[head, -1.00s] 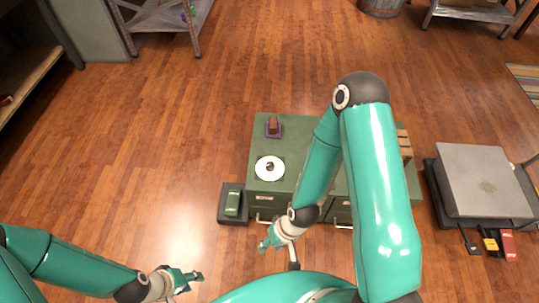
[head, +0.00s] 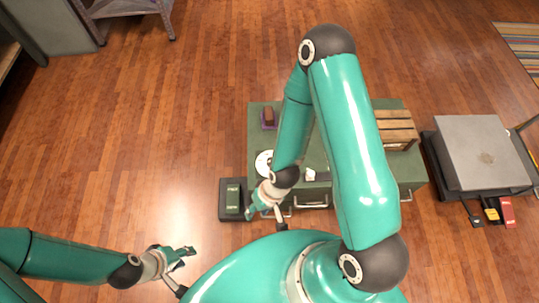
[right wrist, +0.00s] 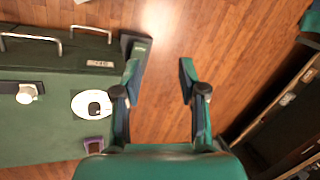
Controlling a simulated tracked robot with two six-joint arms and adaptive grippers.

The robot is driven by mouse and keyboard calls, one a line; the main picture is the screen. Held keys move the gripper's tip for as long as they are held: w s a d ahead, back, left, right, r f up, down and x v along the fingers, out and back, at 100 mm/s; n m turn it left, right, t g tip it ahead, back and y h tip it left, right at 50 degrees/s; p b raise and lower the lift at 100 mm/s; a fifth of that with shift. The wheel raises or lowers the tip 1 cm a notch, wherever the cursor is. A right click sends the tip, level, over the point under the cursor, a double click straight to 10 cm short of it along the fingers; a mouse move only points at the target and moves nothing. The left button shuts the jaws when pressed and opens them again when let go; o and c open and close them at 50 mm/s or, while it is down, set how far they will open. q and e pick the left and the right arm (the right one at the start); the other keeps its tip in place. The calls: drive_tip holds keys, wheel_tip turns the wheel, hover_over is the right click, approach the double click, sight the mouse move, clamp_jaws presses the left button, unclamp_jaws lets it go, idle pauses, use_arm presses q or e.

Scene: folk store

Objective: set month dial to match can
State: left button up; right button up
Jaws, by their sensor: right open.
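A white round disc with a dark centre (head: 262,163), which looks like the dial, lies on the green cabinet (head: 256,135). My right arm partly covers it in the head view; the right wrist view shows the disc (right wrist: 78,103) better. My right gripper (head: 265,214) is open and empty at the cabinet's front left, between the item and the drawer fronts. My left gripper (head: 185,270) is open and empty over the floor at lower left.
A brown block on a purple base (head: 268,118) and a wooden crate (head: 395,128) stand on the cabinet. A pale knob on a dark strip (head: 310,174) is near its front. A grey-topped unit (head: 480,150) stands right. Floor at left is clear.

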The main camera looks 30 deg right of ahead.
drive_tip(key=shift+a, duration=0.15)
drive_tip(key=shift+o, duration=2)
drive_tip(key=shift+w+f+b, duration=0.2)
drive_tip(key=shift+w+b, duration=0.05)
drive_tip(key=shift+b, duration=0.05)
drive_tip(key=shift+o, duration=0.2)
drive_tip(key=shift+n, duration=0.8)
drive_tip(key=w+f+b, duration=0.2)
drive_tip(key=w+b, duration=0.1)
drive_tip(key=shift+w+d+f, duration=0.35)
drive_tip(key=shift+f, duration=0.05)
drive_tip(key=w+d+f+n+h+b, duration=0.1)
drive_tip(key=w+d+f+n+b, duration=0.15)
drive_tip(key=w+d+b, duration=0.3)
drive_tip(key=w+d+f+n+h+b, duration=0.1)
drive_tip(key=w+d+n+b, duration=0.25)
drive_tip(key=w+b, duration=0.3)
drive_tip(key=w+d+r+n+h+b, duration=0.2)
drive_tip(key=w+d+b, duration=0.15)
drive_tip(key=d, duration=0.55)
drive_tip(key=shift+g, duration=0.3)
drive_tip(key=f, duration=0.5)
drive_tip(key=f+b, duration=0.1)
drive_tip(key=f, duration=0.4)
drive_tip(key=f+b, duration=0.1)
drive_tip(key=f, duration=0.5)
drive_tip(key=shift+w, duration=0.3)
